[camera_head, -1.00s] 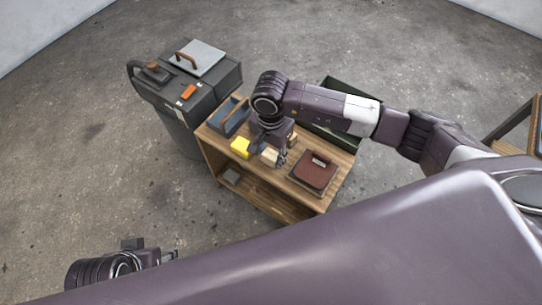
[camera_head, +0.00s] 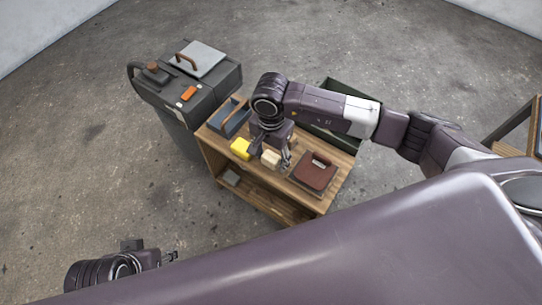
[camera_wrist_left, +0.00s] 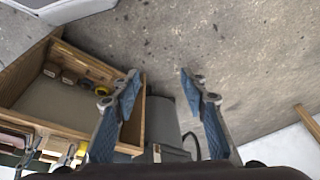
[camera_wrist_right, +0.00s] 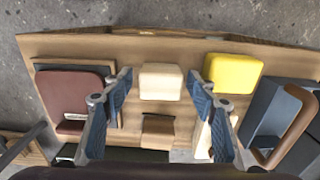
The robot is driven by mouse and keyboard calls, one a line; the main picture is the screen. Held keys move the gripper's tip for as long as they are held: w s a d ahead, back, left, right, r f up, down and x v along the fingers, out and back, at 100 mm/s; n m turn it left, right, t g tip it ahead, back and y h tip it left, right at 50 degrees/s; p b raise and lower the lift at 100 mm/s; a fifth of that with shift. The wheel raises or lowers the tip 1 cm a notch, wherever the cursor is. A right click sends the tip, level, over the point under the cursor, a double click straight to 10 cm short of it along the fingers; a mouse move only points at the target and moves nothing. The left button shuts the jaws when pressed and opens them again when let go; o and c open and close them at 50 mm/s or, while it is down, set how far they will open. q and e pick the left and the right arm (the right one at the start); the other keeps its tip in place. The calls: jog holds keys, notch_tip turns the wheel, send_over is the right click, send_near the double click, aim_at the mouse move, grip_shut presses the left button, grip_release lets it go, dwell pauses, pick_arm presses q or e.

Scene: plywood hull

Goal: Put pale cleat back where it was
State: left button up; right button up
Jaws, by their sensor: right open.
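A pale block (camera_wrist_right: 161,80) sits on the wooden bench top, between and beyond the tips of my right gripper (camera_wrist_right: 162,82) in the right wrist view. In the head view the pale block (camera_head: 271,159) is beside my right gripper (camera_head: 286,160). That gripper is open, with nothing held. A second pale piece (camera_wrist_right: 202,128) is partly hidden by the right-hand finger. I cannot tell which of them is the pale cleat. My left gripper (camera_wrist_left: 160,83) is open and empty, over floor; in the head view it shows at lower left (camera_head: 170,256).
A yellow block (camera_wrist_right: 232,72), a blue tray with a wooden handle (camera_wrist_right: 262,112), a brown block (camera_wrist_right: 158,130) and a dark red case (camera_wrist_right: 72,95) crowd the bench (camera_head: 262,193). A grey cabinet (camera_head: 190,115) stands to its left. A dark green bin (camera_head: 345,92) is behind.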

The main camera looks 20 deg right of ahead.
aim_at(271, 156)
notch_tip(271, 156, up, 4)
jog(key=shift+w+r+p, duration=0.1)
jog(key=shift+p, duration=0.25)
pick_arm(q)
jog(key=p+x, duration=0.1)
jog(key=x, duration=0.4)
jog(key=shift+s+d+f, duration=0.1)
jog(key=shift+f, duration=0.15)
pick_arm(e)
notch_tip(271, 156, up, 8)
jog(key=shift+f, duration=0.25)
